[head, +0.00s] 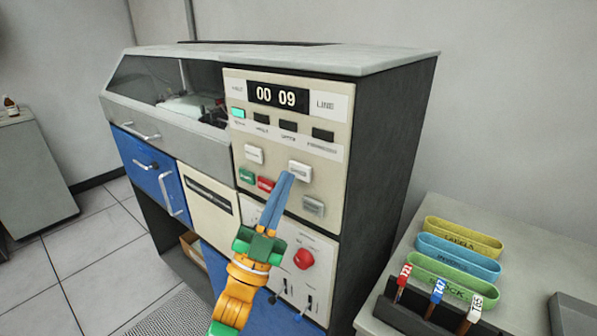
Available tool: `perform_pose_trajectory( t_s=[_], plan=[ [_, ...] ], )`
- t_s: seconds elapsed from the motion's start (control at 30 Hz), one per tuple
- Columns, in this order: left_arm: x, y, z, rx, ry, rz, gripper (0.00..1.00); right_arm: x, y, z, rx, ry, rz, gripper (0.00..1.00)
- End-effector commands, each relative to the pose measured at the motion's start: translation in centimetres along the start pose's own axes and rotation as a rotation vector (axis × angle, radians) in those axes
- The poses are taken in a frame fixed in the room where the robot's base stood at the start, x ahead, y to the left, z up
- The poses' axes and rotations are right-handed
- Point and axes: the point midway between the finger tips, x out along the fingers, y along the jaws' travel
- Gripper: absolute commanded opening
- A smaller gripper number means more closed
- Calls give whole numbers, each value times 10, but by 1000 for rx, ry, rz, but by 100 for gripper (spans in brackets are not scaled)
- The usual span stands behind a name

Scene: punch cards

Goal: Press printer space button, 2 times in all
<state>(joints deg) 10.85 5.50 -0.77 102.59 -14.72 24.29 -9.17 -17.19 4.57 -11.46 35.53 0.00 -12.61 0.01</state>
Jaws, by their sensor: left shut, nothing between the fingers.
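The printer's cream control panel (325,158) faces me on the right part of the cabinet's front. A white button (301,168) sits at the middle right of the panel; its small lettering looks like "SPACE" but is hard to read. My left gripper (287,174) is shut and empty. Its blue fingers point up, with the tips just at the lower left of that white button. I cannot tell whether they touch it. The counter display (278,97) above reads "00 09". My right gripper is not in view.
Another white button (254,154), a green button (246,175), a red button (265,184) and a grey button (313,206) are close by. A red knob (304,259) is lower. Coloured trays (463,237) and a tagged rack (412,318) stand on the right table.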

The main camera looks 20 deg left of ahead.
Motion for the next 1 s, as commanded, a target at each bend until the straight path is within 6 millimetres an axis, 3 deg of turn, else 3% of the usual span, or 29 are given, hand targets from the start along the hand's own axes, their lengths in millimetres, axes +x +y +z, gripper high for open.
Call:
perform_pose_trajectory(
  t_s=[1.0],
  plan=[
    [8,6,6,0,-1,0,0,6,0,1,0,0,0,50]
  ],
)
